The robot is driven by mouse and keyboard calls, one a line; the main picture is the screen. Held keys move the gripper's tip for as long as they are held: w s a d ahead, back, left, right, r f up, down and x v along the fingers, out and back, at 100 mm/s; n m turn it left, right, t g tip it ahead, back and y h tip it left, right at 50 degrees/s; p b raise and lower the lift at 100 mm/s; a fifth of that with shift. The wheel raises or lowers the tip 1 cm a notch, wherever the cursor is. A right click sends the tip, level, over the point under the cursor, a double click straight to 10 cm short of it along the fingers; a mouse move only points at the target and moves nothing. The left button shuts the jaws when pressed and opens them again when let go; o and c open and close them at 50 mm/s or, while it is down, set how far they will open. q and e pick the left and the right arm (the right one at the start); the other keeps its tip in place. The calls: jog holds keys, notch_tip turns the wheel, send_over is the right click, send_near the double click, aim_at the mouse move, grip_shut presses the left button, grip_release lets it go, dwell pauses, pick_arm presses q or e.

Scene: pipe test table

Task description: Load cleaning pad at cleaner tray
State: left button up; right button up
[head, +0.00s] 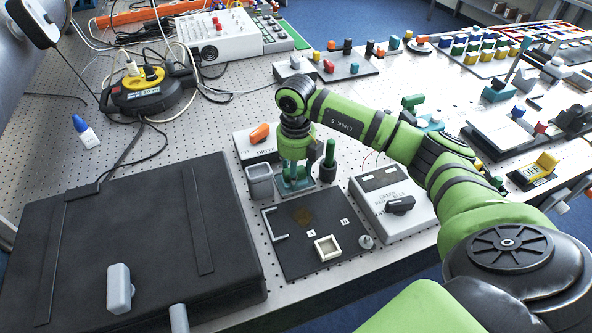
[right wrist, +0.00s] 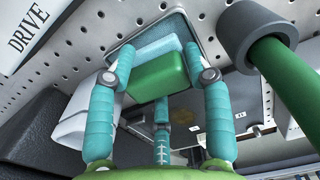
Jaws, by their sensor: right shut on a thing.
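My right gripper (head: 296,180) is low over a small dark teal tray (head: 309,187) on the perforated table, between a grey cup and a green-handled post. In the right wrist view, my right gripper (right wrist: 160,78) has its teal fingers shut around a green block (right wrist: 163,75). A light blue layer (right wrist: 150,51), seemingly the cleaning pad, lies along the block's far side, close to the tray (right wrist: 187,24). I cannot tell whether the pad touches the tray. In the head view the gripper mostly hides the block. My left gripper is not in view.
The grey cup (head: 260,184) and green-handled post (head: 328,163) stand close on either side. A black board (head: 290,255) with a white square frame lies in front. A switch box (head: 400,203) is to the right, a large black case (head: 140,235) to the left.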

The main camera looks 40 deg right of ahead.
jog(key=shift+r, duration=0.1)
jog(key=shift+r+p, duration=2.4)
jog(key=shift+r, duration=1)
jog(key=shift+s+f, duration=0.1)
